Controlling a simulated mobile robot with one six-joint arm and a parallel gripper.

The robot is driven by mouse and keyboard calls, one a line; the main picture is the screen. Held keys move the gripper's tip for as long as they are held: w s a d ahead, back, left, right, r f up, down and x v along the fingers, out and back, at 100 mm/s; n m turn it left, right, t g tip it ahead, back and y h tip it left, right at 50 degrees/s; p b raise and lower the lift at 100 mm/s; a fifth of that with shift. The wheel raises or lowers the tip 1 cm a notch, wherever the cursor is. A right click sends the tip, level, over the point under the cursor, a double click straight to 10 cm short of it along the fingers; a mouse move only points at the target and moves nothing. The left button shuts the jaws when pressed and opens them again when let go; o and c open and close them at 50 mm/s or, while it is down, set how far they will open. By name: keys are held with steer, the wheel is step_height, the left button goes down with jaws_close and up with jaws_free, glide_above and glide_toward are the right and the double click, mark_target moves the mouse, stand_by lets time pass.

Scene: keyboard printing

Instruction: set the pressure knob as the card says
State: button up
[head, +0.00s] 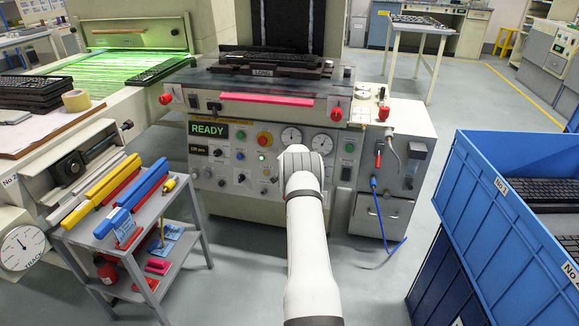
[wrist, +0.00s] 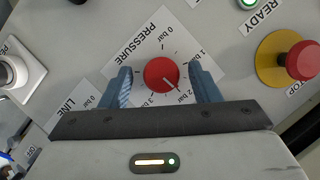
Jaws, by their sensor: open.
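The pressure knob (wrist: 158,70) is a round red knob on a white dial plate (wrist: 135,58) marked PRESSURE, with a bar scale around it. Its white pointer line points to the lower right in the wrist view, close to the 2 bar label. My gripper (wrist: 162,78) is open, with one blue finger on each side of the knob and a gap showing on both sides. In the head view my arm's end hides the knob and the fingers. I cannot make out a card with a pressure setting in either view.
A red stop button (wrist: 301,60) on a yellow ring and a green READY light (wrist: 248,3) are nearby. The panel's READY display (head: 208,130) is lit. A tool cart (head: 130,225) and blue crate (head: 490,200) flank my arm.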

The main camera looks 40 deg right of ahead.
steer(key=b+v, duration=0.2)
steer(key=v, duration=0.5)
steer(key=shift+s+r, duration=0.2)
steer(key=shift+s, duration=0.1)
steer(key=shift+a, duration=0.15)
stand_by(2.9)
